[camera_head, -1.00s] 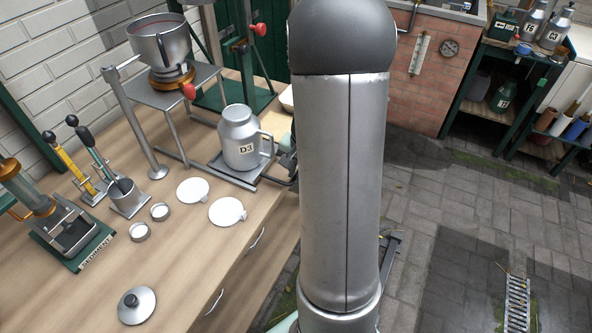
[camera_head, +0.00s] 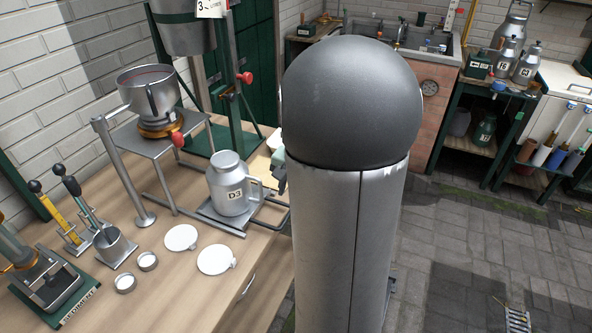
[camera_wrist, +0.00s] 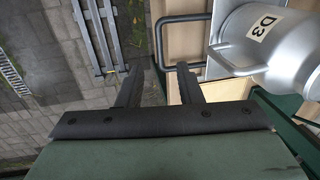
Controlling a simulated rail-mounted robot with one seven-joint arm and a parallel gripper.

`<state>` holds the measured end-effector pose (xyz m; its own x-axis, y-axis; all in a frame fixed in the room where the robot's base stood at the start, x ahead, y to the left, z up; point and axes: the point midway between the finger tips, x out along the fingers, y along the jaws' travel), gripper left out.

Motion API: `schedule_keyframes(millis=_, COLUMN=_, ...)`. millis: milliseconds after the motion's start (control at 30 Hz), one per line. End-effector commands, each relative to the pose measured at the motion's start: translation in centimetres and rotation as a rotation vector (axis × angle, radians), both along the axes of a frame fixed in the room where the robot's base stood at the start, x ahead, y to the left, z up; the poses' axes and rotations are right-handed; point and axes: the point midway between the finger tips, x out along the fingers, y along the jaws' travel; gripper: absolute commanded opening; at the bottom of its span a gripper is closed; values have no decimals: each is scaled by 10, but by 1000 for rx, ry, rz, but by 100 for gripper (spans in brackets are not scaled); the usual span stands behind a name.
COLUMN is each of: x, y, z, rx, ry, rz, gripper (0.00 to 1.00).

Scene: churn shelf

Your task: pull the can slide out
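The can slide (camera_head: 214,217) is a flat metal tray on the bench, with a dark bar handle (camera_head: 268,226) at its right side. A grey metal can marked D3 (camera_head: 229,190) stands upright on it. In the wrist view the handle (camera_wrist: 183,18) is a dark bent bar beside the can (camera_wrist: 270,45). My gripper (camera_wrist: 160,82) is open, its two dark fingers apart with nothing held. The right fingertip is close to the handle's near end; I cannot tell whether they touch. In the head view my arm hides most of the gripper.
A pot (camera_head: 150,92) stands on a metal stand (camera_head: 160,140) left of the can. Two white discs (camera_head: 216,260) and small metal rings (camera_head: 125,283) lie on the bench in front. Paved floor is open to the right. A slatted metal piece (camera_wrist: 97,35) shows below in the wrist view.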

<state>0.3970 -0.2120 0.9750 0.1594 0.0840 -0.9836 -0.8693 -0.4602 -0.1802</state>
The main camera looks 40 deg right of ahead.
Motion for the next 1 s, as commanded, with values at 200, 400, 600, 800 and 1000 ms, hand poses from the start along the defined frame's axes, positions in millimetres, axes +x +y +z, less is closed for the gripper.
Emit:
schedule_keyframes(millis=200, x=-7, y=-4, z=47, rx=-3, ry=-4, rz=-1, gripper=33)
schedule_keyframes(millis=400, x=-11, y=-6, z=67, rx=0, ry=-1, rz=0, gripper=33)
schedule_keyframes(millis=600, x=-12, y=-6, z=71, rx=1, ry=1, rz=-1, gripper=33)
schedule_keyframes(millis=800, x=-12, y=-6, z=71, rx=1, ry=1, rz=-1, gripper=33)
schedule_keyframes(millis=1000, x=-12, y=-6, z=70, rx=0, ry=0, rz=-1, gripper=33)
